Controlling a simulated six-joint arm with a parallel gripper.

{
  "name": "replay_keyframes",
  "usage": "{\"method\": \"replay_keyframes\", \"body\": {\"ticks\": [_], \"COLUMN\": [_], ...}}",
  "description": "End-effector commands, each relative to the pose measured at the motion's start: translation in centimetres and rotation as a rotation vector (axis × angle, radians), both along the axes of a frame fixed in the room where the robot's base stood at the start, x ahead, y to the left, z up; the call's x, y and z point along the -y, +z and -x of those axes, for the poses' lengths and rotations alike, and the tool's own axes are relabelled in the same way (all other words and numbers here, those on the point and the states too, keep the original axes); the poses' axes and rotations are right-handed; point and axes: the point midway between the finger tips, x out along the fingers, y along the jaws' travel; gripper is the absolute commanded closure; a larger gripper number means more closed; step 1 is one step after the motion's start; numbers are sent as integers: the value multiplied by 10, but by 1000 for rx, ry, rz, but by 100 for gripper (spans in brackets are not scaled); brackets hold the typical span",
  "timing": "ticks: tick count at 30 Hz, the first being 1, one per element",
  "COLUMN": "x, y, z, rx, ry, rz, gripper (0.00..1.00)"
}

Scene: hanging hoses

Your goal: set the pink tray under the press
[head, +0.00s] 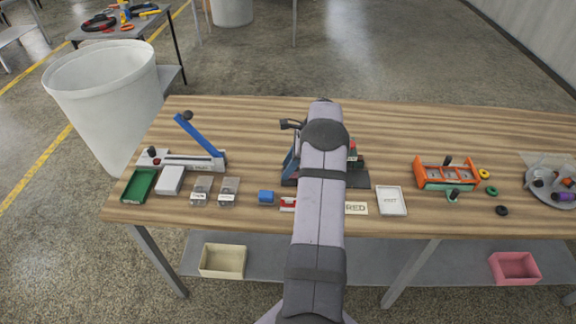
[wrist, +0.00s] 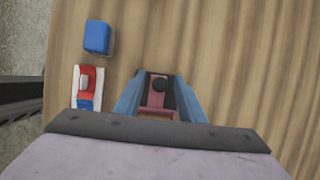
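A pink open-topped tray (head: 515,268) sits on the lower shelf at the right. A dark-based device with a blue side part (head: 291,165) stands mid-table, mostly hidden behind my arm; I cannot tell if it is the press. Another device with a raised blue lever (head: 198,138) and grey base stands at the left. In the head view my arm hides my gripper. In the wrist view, two blue-grey parts that look like the fingers of my gripper (wrist: 160,88) stand apart, with a pinkish piece (wrist: 155,99) and a black round knob between them. Whether they touch is unclear.
A blue block (wrist: 97,37) and a red-and-white switch-like piece (wrist: 87,86) lie left of my gripper. An orange fixture (head: 447,176), white tray (head: 391,201), green tray (head: 138,186) and clear boxes stand on the table. A cream bin (head: 222,261) is on the lower shelf.

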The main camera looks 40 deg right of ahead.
Motion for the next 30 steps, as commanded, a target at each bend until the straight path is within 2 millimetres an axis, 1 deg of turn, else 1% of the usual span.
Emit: {"method": "replay_keyframes", "body": {"ticks": [5, 6, 8, 9, 10, 16, 21, 24, 30], "x": [0, 0, 0, 0, 0, 3, 22, 30, 30], "y": [0, 0, 0, 0, 0, 0, 0, 1, 1], "z": [0, 0, 0, 0, 0, 3, 21, 29, 29], "rx": [0, 0, 0, 0, 0, 0, -1, -1, 0], "ry": [1, 1, 1, 1, 1, -1, -3, 0, 2], "rz": [0, 0, 0, 0, 0, 0, 0, 1, 1], "gripper": [64, 73, 87, 97, 100, 100, 100, 100, 100]}}
